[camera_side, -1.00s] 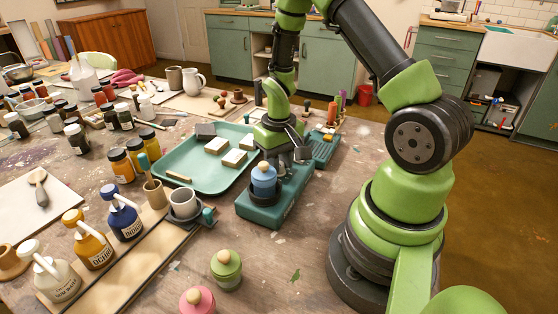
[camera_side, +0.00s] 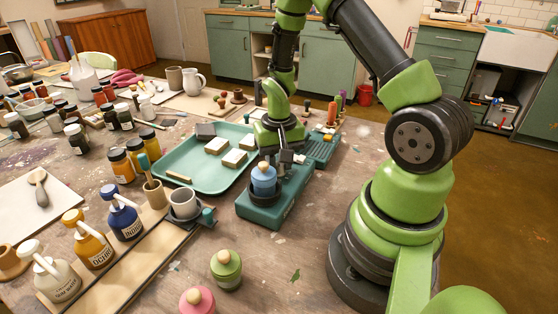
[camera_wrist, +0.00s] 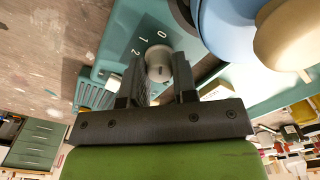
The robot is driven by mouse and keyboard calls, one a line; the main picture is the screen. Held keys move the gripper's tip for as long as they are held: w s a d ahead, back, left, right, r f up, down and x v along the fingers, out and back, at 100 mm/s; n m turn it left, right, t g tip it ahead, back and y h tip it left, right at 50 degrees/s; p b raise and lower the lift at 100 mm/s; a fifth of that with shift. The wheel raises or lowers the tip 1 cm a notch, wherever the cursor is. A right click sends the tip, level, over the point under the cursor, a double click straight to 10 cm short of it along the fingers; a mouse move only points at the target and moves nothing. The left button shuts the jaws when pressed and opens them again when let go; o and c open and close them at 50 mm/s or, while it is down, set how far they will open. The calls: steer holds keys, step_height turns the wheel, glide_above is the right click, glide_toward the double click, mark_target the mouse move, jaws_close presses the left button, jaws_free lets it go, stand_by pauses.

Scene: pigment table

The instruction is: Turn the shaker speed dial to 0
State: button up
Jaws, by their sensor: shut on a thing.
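The teal shaker (camera_side: 262,213) stands on the table with a blue lidded jar (camera_side: 263,182) in its dark cup. In the wrist view the pale round speed dial (camera_wrist: 158,62) sits on the shaker's top face (camera_wrist: 122,40), beside the printed marks 0, 1 and 2. My gripper (camera_wrist: 158,78) is shut on the dial, one finger on each side. The mark the dial points to cannot be made out. In the side view my gripper (camera_side: 286,160) is low over the shaker behind the blue jar, and the dial is hidden.
A teal tray (camera_side: 190,185) with several pale blocks is left of the shaker. A green jar (camera_side: 226,268) and a pink jar (camera_side: 197,300) stand in front. Bare table lies right of the shaker.

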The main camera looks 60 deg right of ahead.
mark_target(279, 164)
steer(key=o, duration=0.9)
steer(key=shift+r, duration=0.1)
step_height(279, 164, up, 10)
steer(key=shift+f, duration=0.1)
steer(key=s+a+r+n+t, duration=0.1)
steer(key=s+a+r+t, duration=0.1)
steer(key=s+a+r, duration=0.1)
steer(key=s+a+r+n+t+y, duration=0.1)
steer(key=s+a+r+n+t, duration=0.1)
steer(key=s+a+r, duration=0.2)
steer(key=s+a+r+n+t+y, duration=0.1)
steer(key=s+a+r+n+t, duration=0.1)
steer(key=a+r, duration=0.5)
steer(key=shift+s+a+r+t, duration=0.1)
steer(key=shift+s+r+t, duration=0.6)
steer(key=shift+r, duration=0.25)
